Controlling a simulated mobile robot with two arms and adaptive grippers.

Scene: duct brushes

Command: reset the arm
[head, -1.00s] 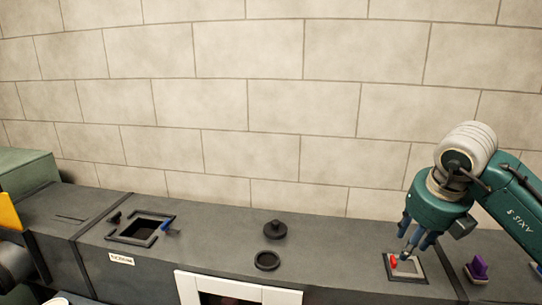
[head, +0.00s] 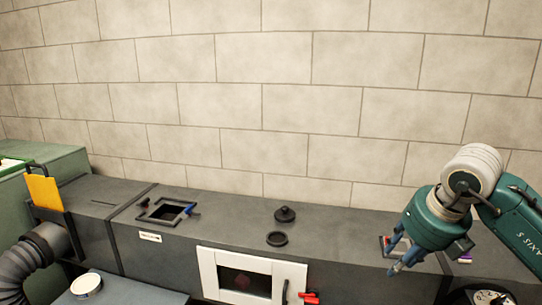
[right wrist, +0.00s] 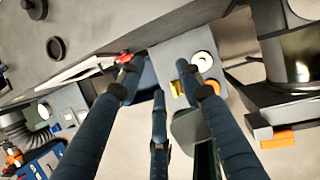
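My right gripper (head: 400,257) is at the right of the head view, at the front edge of the grey duct (head: 235,220). Its blue fingers are spread and point down and to the left, with nothing seen between them. The right wrist view shows the same spread fingers (right wrist: 165,75), empty. A small panel with a red part (head: 384,241) on the duct top is partly hidden behind my right gripper. My left gripper is in neither view.
A square opening (head: 168,213), a black knobbed cap (head: 285,214) and a black ring (head: 277,239) are on the duct top. A yellow plate (head: 43,191) stands at left.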

